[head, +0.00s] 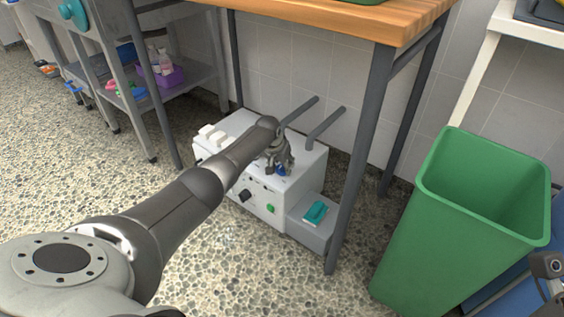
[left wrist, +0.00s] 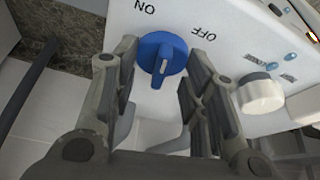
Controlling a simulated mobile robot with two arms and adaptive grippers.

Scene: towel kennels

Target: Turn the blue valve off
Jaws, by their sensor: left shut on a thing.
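The blue valve (head: 281,170) is on the white machine (head: 240,185) under the wooden-topped table. In the left wrist view the blue valve (left wrist: 161,56) is a round knob with a raised grip and a white mark. The ON label (left wrist: 145,7) is above it and the OFF label (left wrist: 203,32) is to its upper right; the mark points roughly between them. My left gripper (head: 279,166) is at the valve. In the left wrist view its fingers (left wrist: 160,80) lie on both sides of the knob, shut on it.
A white knob (left wrist: 260,94) is right of the valve. The table's dark leg (head: 360,150) stands close to the machine. A grey box with a teal item (head: 316,211) is beside it. A green bin (head: 470,210) stands at right. Pebbled floor at front is clear.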

